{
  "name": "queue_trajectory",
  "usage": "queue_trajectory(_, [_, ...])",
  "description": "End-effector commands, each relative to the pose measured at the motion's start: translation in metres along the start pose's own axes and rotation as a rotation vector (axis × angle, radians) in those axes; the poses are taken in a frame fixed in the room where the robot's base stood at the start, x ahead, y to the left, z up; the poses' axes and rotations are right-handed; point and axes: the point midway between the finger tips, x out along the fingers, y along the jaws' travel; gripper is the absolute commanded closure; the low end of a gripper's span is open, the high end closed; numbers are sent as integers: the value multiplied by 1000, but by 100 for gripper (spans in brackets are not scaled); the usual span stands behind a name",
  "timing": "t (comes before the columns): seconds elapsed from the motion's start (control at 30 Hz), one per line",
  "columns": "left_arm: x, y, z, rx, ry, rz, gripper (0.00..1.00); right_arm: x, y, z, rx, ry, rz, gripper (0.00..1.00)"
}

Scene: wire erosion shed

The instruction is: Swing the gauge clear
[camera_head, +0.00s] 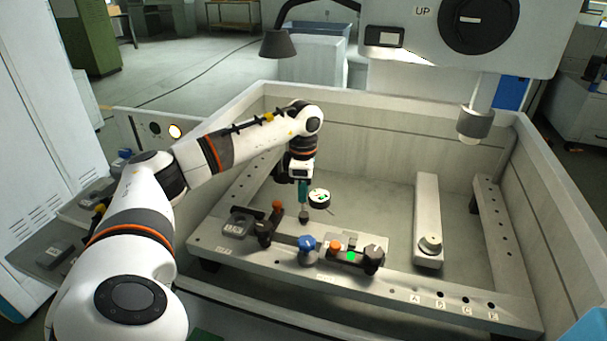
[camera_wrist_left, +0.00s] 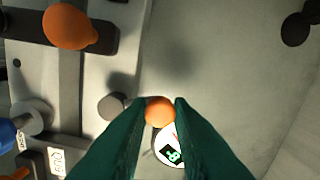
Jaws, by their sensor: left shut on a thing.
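The dial gauge (camera_head: 319,197) has a round face with black and light markings and stands just right of my left gripper. In the wrist view, part of its white face (camera_wrist_left: 170,150) shows between and behind my fingers. My left gripper (camera_head: 303,205) points down over the inner edge of the front rail. Its green fingertips (camera_wrist_left: 159,112) are shut on a small orange ball knob (camera_wrist_left: 159,109) beside the gauge face. Whatever joins knob and gauge is hidden by the fingers. My right gripper is not in view.
The front rail (camera_head: 395,290) carries a black clamp (camera_head: 265,230) with an orange ball, a blue knob (camera_head: 307,245), and a dark knob (camera_head: 373,258). A light bar (camera_head: 427,205) lies right in the tank. A machine head (camera_head: 475,122) hangs above. Tank floor behind the gauge is clear.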

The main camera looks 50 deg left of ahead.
Motion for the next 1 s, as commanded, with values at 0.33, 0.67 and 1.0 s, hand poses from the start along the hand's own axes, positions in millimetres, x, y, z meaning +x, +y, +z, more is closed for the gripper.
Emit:
queue_trajectory(0.33, [-1,-1,0,-1,1,-2,59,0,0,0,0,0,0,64])
queue_trajectory(0.67, [-19,-1,-1,0,4,-5,59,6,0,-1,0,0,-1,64])
queue_trajectory(1.0, [-91,-1,0,-1,5,-6,59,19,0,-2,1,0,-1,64])
